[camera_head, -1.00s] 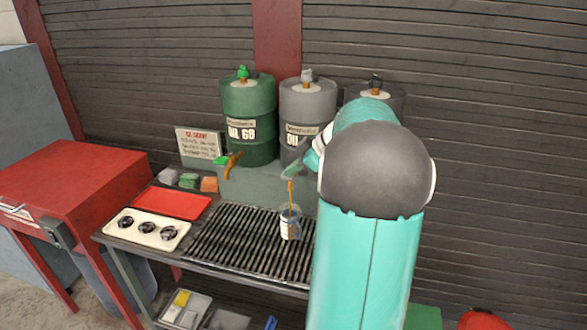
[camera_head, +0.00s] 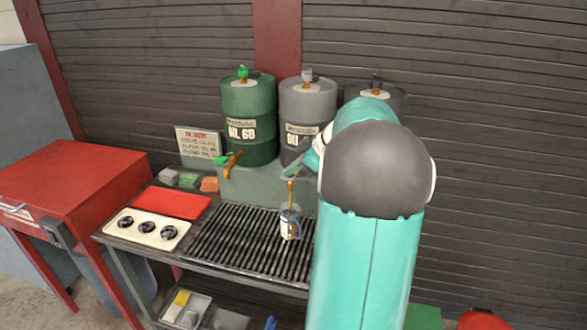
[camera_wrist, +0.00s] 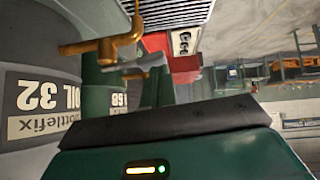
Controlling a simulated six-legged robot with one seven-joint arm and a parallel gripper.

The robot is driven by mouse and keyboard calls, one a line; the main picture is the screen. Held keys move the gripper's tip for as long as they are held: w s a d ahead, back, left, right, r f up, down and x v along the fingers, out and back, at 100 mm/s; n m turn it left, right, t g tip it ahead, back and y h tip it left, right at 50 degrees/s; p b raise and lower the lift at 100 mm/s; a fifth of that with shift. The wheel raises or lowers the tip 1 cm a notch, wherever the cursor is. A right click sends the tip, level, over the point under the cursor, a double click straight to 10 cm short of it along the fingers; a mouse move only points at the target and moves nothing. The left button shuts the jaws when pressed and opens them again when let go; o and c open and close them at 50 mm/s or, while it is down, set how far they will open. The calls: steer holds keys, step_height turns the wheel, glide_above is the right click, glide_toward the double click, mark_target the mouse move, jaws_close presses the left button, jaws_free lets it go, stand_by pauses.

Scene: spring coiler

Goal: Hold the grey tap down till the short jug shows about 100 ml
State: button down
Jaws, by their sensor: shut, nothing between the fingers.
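The short jug (camera_head: 290,224) is small and clear and stands upright on the slatted grate. A thin amber stream (camera_head: 291,190) runs down into it from above. Its scale and oil level are too small to read. My gripper (camera_head: 291,172) is shut at the grey drum's tap, just above the stream. The wrist view shows a brass tap (camera_wrist: 108,46) on the grey drum and a grey lever (camera_wrist: 143,66) by my shut fingers (camera_wrist: 158,88). Whether they touch is unclear. The grey drum (camera_head: 308,103) is partly hidden by my arm.
A green drum (camera_head: 249,125) with its own green-handled tap (camera_head: 231,161) stands left of the grey one. A darker drum (camera_head: 385,97) is mostly behind my arm. A red tray (camera_head: 171,203) and a panel with round dials (camera_head: 147,229) lie left of the grate (camera_head: 240,238).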

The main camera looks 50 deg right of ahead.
steer(key=shift+r, duration=0.1)
stand_by(0.6)
steer(key=shift+r, duration=0.8)
